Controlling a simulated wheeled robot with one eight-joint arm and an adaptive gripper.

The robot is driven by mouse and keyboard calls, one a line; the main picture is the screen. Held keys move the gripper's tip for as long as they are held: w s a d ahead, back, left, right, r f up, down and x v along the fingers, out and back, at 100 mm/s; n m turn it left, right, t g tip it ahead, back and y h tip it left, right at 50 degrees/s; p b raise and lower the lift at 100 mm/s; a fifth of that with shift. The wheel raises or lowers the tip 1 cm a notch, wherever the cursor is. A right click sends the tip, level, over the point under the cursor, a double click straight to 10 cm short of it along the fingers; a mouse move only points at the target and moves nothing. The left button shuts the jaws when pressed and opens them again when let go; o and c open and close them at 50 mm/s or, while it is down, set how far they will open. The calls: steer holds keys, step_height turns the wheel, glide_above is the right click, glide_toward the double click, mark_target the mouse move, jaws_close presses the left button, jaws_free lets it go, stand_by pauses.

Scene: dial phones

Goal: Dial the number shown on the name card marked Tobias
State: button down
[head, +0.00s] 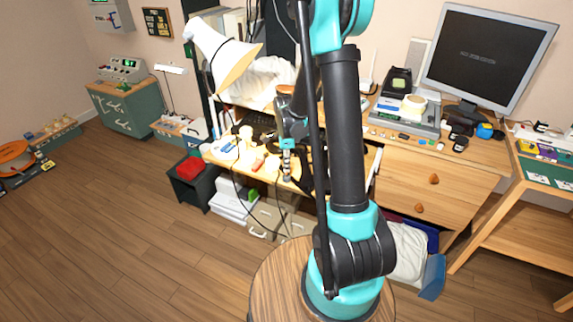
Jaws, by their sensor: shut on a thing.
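My gripper (287,172) hangs over the lit left part of the desk (325,178), beneath my raised arm. It looks shut, with its fingers close together, but what it grips is too small and dark to make out. A dark keyed object (259,120) lies behind it, partly hidden by the arm; I cannot tell whether it is a phone. Small coloured cards (538,152) lie on the wooden stand at the right. No writing is legible, so I cannot pick out the card marked Tobias. No phone can be identified for certain.
A white lamp (217,55) leans over the desk's left side. A monitor (488,55) and small clutter stand on the right side. Drawers (430,192) are below. A black stool with a red item (190,167) stands left. The wooden floor at left is open.

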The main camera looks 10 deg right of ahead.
steer(key=shift+f, duration=1.25)
steer(key=c, duration=1.5)
jaws_free()
steer(key=shift+o, duration=0.2)
step_height(320, 180, up, 12)
